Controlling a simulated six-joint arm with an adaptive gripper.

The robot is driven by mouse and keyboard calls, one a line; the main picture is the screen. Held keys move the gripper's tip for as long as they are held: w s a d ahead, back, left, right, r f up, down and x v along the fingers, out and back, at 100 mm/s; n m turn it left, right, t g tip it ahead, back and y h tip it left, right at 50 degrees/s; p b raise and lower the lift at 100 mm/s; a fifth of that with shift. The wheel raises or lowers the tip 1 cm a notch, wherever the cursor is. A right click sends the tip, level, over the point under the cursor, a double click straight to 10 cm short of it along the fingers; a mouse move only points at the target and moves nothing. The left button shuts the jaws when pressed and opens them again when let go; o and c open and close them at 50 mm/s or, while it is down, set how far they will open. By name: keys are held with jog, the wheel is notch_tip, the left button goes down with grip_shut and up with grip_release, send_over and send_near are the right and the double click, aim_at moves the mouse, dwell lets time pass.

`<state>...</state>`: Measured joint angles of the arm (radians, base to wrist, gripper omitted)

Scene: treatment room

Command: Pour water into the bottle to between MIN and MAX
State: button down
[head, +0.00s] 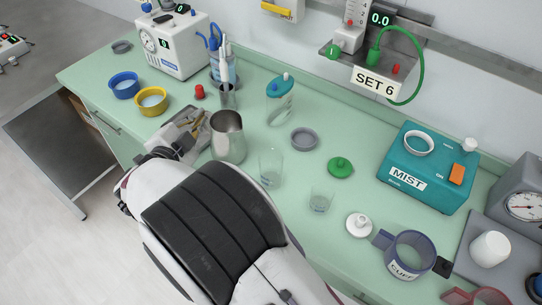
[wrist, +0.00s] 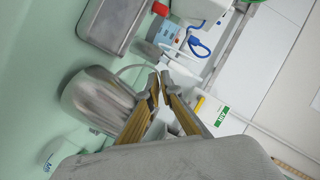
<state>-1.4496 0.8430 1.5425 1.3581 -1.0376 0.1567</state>
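A metal jug (head: 228,146) stands upright on the green counter, its inside dark from here; it also shows in the wrist view (wrist: 95,95). My gripper (head: 204,119) is at the jug's left side. In the wrist view, my fingertips (wrist: 160,88) are close together at the thin handle, apparently shut on it; the exact contact is partly hidden. A clear open vessel (head: 271,168) stands right of the jug, and a smaller clear cup (head: 321,201) stands further right. I cannot tell which is the bottle; MIN and MAX marks are too small to read. A green lid (head: 340,167) lies near them.
A teal-capped clear bottle (head: 280,104) and a grey ring (head: 304,139) are behind. A white cap (head: 359,225), a blue cuff (head: 408,256) and a teal MIST box (head: 428,168) are at right. A metal tray (head: 180,127) is left of the jug.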

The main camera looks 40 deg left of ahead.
jog(key=d+r+m+t+y, duration=0.1)
jog(key=d+r+m, duration=0.1)
jog(key=d+r, duration=0.1)
jog(key=shift+d+m, duration=0.1)
jog(key=shift+m, duration=0.2)
jog(key=shift+d+r+m+y, duration=0.3)
jog(key=shift+d+m, duration=0.2)
jog(key=shift+d, duration=0.15)
jog(key=shift+d+r+m+t+y, duration=0.25)
jog(key=shift+d+r+m+t, duration=0.4)
jog(key=shift+d+r+m, duration=0.75)
jog(key=shift+d+r+m+t+y, duration=0.25)
jog(key=shift+d+r+m+t, duration=0.4)
jog(key=shift+d+r+m, duration=0.7)
jog(key=shift+d, duration=0.15)
jog(key=shift+d+m+t, duration=0.5)
jog(key=shift+m, duration=0.35)
jog(key=shift+d+r+m+t+h+b, duration=0.25)
jog(key=shift+d+m+t, duration=0.1)
jog(key=shift+d+m, duration=0.2)
jog(key=shift+d+r+m+t+h+b, duration=0.25)
jog(key=shift+d+m+t, duration=0.15)
jog(key=shift+m, duration=0.25)
